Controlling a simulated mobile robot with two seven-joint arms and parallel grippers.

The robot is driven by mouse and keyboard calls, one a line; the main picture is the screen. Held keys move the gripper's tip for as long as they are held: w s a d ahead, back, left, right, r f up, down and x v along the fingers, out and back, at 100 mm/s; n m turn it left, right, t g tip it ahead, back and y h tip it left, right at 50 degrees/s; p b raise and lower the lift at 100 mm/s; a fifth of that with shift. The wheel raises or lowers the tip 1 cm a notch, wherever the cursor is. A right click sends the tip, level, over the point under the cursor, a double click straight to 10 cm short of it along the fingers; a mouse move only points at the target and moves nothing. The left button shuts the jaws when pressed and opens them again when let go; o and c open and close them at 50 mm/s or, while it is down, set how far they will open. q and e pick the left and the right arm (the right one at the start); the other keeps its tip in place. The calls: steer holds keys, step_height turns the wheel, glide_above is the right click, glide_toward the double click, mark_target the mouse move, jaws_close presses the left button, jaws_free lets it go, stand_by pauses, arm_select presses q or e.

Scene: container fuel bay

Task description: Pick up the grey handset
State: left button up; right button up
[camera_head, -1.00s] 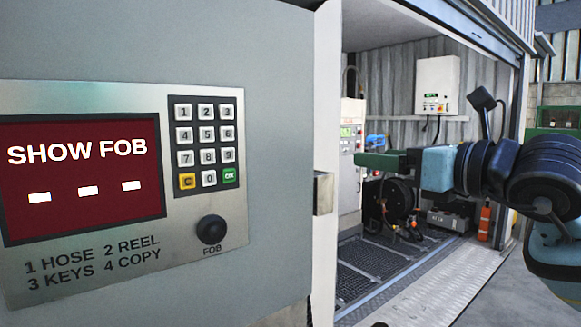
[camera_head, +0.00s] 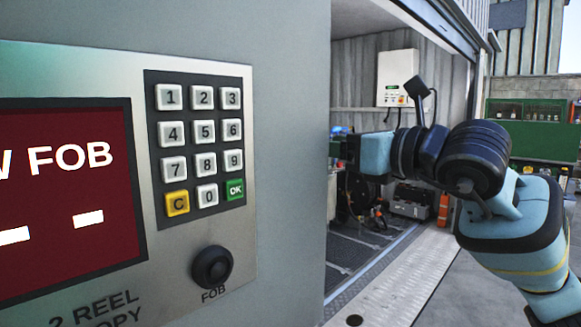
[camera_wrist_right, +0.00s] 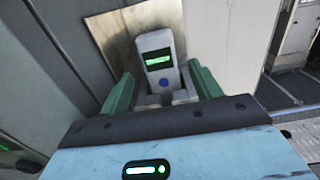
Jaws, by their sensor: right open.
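My left gripper is not in view.
The grey housing (camera_head: 290,120) fills the left, with a keypad (camera_head: 202,150), a red display (camera_head: 60,190) and a black fob knob (camera_head: 212,267). Behind are an open container bay with grated floor (camera_head: 355,250), a white wall box (camera_head: 398,75) and a green cabinet (camera_head: 535,130).

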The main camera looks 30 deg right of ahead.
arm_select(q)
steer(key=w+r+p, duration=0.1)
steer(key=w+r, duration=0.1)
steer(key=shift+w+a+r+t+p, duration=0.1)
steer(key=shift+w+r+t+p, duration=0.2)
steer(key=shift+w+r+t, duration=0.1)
arm_select(e)
steer(key=x, duration=0.7)
steer(key=shift+a, duration=0.25)
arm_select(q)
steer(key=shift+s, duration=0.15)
arm_select(e)
steer(key=shift+c, duration=0.2)
steer(key=shift+r, duration=0.1)
steer(key=c, duration=1.2)
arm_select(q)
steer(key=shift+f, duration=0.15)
arm_select(e)
steer(key=shift+d+r, duration=0.1)
